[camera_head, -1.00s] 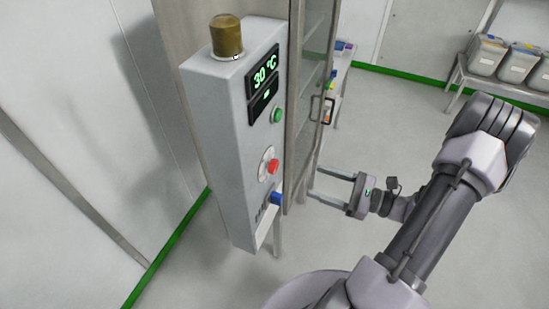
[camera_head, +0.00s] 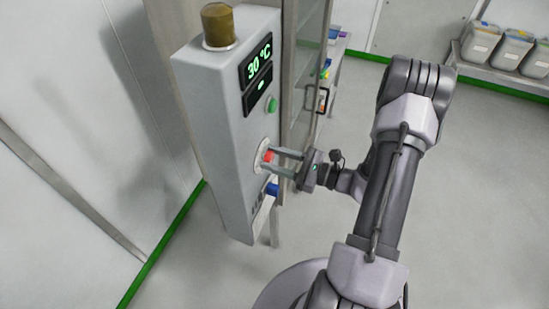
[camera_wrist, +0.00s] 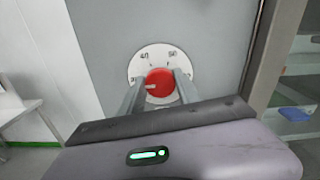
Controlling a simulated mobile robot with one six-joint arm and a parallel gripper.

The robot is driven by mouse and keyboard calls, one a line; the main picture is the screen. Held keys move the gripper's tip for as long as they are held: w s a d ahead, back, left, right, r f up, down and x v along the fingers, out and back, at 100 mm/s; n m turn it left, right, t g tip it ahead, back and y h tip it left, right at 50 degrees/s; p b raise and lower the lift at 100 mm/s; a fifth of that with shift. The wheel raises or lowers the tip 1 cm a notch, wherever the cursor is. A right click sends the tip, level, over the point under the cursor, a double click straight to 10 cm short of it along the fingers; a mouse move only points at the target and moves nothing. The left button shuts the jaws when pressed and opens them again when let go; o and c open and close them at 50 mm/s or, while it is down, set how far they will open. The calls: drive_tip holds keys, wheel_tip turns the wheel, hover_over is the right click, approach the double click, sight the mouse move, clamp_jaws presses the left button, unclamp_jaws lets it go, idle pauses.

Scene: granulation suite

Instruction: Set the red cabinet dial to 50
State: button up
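The red dial (camera_head: 267,156) sits on a round white scale plate on the front of the grey cabinet panel (camera_head: 221,140). In the wrist view the red dial (camera_wrist: 160,84) has a pale pointer mark toward its left, and the plate (camera_wrist: 142,60) has numbers, with 50 seemingly at upper right. The display (camera_head: 259,63) reads 30 °C. My gripper (camera_head: 279,162) is at the dial, with one finger on each side of it. In the wrist view the fingers (camera_wrist: 159,92) are apart; whether they touch the dial is unclear.
A green button (camera_head: 272,105) is above the dial and a blue knob (camera_head: 272,189) is below it. A brass-coloured cap (camera_head: 218,25) stands on top of the panel. A glass-doored cabinet (camera_head: 307,70) is right beside the panel. Open floor lies to the right.

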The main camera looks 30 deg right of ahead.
clamp_jaws()
drive_tip(key=m+p, duration=0.2)
drive_tip(key=m, duration=0.3)
drive_tip(key=shift+r+m, duration=0.1)
drive_tip(key=shift+m, duration=0.2)
drive_tip(key=m+p, duration=0.1)
drive_tip(key=m, duration=0.4)
drive_tip(key=shift+d+m+p, duration=0.1)
drive_tip(key=shift+m+p, duration=0.2)
drive_tip(key=shift+p, duration=0.1)
drive_tip(key=m+p, duration=0.2)
drive_tip(key=m, duration=0.4)
drive_tip(key=shift+w, duration=0.1)
drive_tip(key=m, duration=0.2)
drive_tip(key=m+p, duration=0.1)
drive_tip(key=m, duration=0.3)
drive_tip(key=shift+f+p, duration=0.25)
drive_tip(key=shift+p, duration=0.05)
drive_tip(key=shift+m, duration=0.4)
